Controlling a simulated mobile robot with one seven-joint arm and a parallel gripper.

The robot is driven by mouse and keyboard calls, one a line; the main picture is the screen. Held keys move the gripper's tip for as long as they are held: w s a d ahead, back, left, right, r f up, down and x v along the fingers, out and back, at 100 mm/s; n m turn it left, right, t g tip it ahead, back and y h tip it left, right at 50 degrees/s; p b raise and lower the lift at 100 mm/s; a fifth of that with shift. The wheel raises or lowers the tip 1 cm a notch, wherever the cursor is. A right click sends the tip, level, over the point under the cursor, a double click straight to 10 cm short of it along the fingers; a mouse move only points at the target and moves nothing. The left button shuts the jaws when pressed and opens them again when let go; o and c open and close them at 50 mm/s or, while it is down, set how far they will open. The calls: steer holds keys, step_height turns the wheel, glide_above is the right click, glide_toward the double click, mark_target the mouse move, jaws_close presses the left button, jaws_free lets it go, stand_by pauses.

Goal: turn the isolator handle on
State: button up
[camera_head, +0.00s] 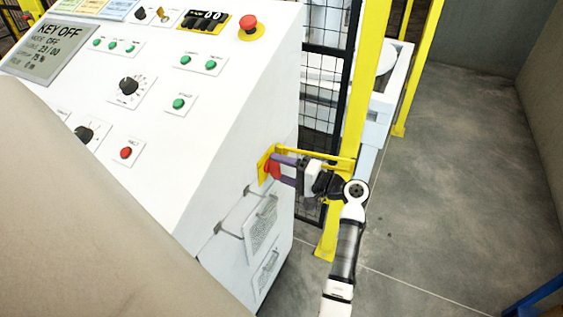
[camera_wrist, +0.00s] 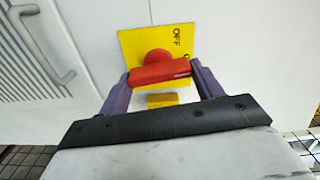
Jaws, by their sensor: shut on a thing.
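The isolator handle (camera_wrist: 160,71) is a red bar on a round red hub, mounted on a yellow plate (camera_wrist: 128,42) marked "OFF". In the wrist view the bar lies nearly level across the picture, slightly tilted. My gripper (camera_wrist: 160,80) has its two purple fingers at the two ends of the bar, shut on it. In the head view the handle (camera_head: 273,169) shows as a small red shape on the side of the white cabinet, partly hidden by my gripper (camera_head: 283,170). A second plate marking at the right is mostly hidden by a finger.
The white control console (camera_head: 215,120) has buttons, knobs and a screen reading "KEY OFF" (camera_head: 50,45). Yellow posts (camera_head: 365,90) and black mesh fencing (camera_head: 322,95) stand close behind my gripper. A grey door handle (camera_wrist: 40,45) is left of the plate.

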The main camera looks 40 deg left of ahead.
steer(key=shift+w+m+p, duration=0.1)
steer(key=shift+m+p, duration=0.35)
steer(key=shift+m, duration=0.25)
steer(key=o, duration=0.7)
steer(key=shift+d, duration=0.1)
steer(key=shift+f, duration=0.1)
steer(key=b+v, duration=0.4)
steer(key=v, duration=1)
